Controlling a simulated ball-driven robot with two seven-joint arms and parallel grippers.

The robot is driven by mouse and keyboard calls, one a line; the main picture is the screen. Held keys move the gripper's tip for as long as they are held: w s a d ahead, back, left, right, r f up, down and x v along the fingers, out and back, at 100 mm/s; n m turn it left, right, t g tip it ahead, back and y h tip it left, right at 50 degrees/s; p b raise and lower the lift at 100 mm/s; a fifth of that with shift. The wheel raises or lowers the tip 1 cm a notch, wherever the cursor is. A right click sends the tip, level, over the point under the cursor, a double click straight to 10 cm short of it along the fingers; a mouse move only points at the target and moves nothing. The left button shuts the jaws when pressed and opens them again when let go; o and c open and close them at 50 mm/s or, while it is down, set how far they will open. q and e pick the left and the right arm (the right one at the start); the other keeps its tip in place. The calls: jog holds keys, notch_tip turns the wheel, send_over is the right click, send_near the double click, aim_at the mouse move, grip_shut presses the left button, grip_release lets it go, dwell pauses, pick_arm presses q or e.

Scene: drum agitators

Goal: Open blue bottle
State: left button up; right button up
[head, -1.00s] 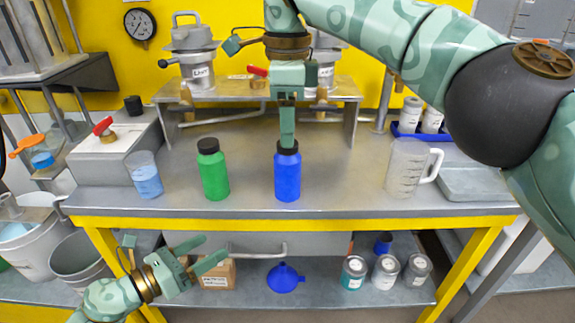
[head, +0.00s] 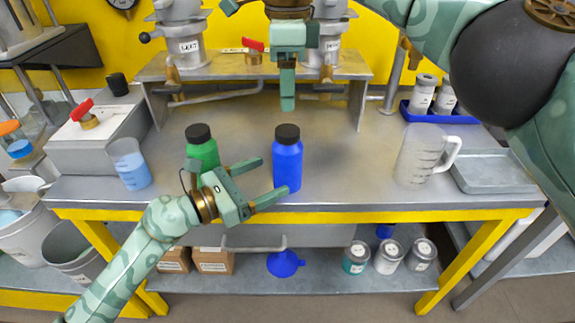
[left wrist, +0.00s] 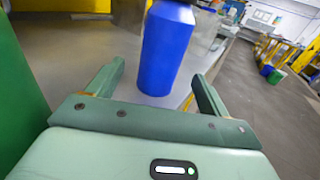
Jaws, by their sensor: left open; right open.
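The blue bottle (head: 287,163) stands upright on the metal table with its black cap (head: 287,134) on. My left gripper (head: 272,180) is open, just left of the bottle's lower body, its fingers pointing toward it. In the left wrist view the blue bottle (left wrist: 166,48) stands ahead, centred between the open fingers (left wrist: 160,88), and its top is cut off by the frame. My right gripper (head: 287,98) is above and behind the bottle's cap, apart from it; the gap between its fingers is hard to see from this side.
A green bottle (head: 201,150) stands close behind my left gripper. A beaker of blue liquid (head: 131,165) is farther left. A clear jug (head: 418,158) and a metal tray (head: 492,172) are to the right. A raised metal shelf (head: 352,68) stands behind. The table between blue bottle and jug is clear.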

aim_at(293, 165)
pick_arm(q)
jog(key=x, duration=0.7)
jog(key=shift+w+d, duration=0.2)
jog(key=shift+d, duration=0.05)
jog(key=c, duration=1.4)
jog(key=o, duration=1.4)
